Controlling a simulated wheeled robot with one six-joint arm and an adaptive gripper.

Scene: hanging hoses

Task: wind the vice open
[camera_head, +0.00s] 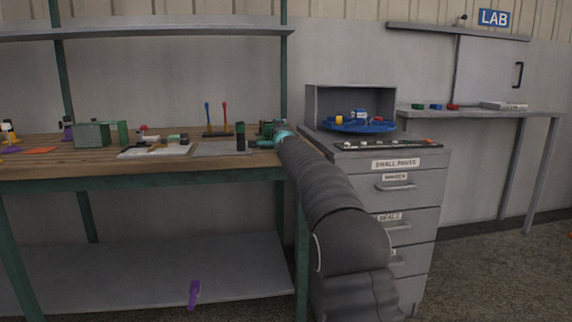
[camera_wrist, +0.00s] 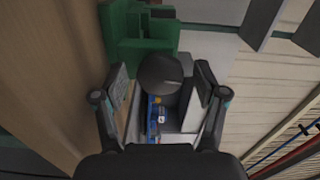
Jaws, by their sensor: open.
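The green vice (camera_head: 266,131) sits at the right end of the wooden workbench (camera_head: 60,160), partly hidden behind my arm in the head view. In the wrist view its green body (camera_wrist: 150,45) fills the top middle. A dark round knob (camera_wrist: 160,73), apparently the end of the vice's screw or handle, lies in the gap between my fingers. My gripper (camera_wrist: 162,82) is open, with one finger on each side of the knob. I cannot tell whether either finger touches it. In the head view my gripper (camera_head: 281,132) is small and mostly hidden at the vice.
A drawer cabinet (camera_head: 410,187) stands right of the bench, with a blue round tray (camera_head: 358,125) on top. The bench holds a green-grey box (camera_head: 92,134), a dark green cylinder (camera_head: 240,136) and small parts. A purple piece (camera_head: 194,293) is on the lower shelf (camera_head: 120,275).

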